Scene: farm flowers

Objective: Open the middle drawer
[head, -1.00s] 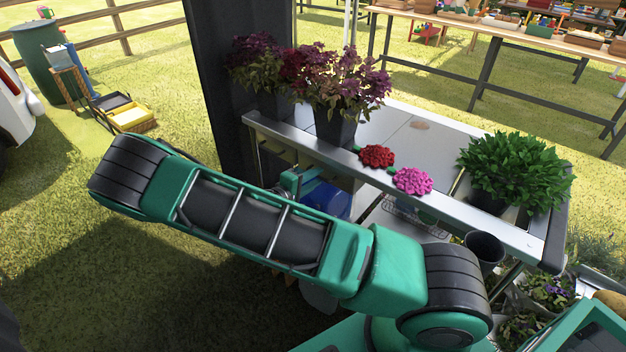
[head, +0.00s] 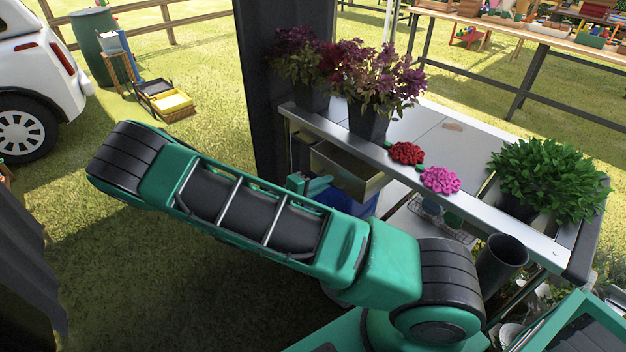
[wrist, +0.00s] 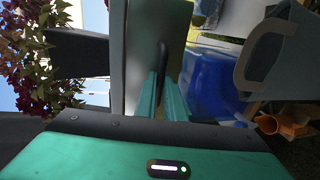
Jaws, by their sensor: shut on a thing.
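A metal-sided drawer (head: 348,172) sticks out from under the left part of the metal-topped table (head: 465,196), its open top showing an inside that looks empty. I cannot tell its place among any other drawers. My gripper (head: 310,186) is at its front, partly hidden by my arm. In the wrist view the pale greenish drawer front (wrist: 172,22) faces me, with a dark curved handle (wrist: 162,60). The two green fingers of my gripper (wrist: 166,88) are shut on this handle; their tips are close to the front.
Dark pots with purple flowers (head: 376,80), a red bloom (head: 406,153), a pink bloom (head: 440,180) and a leafy plant (head: 545,175) stand or lie on the table. A blue container (head: 358,202) is below the drawer. Open grass (head: 185,135) lies to the left.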

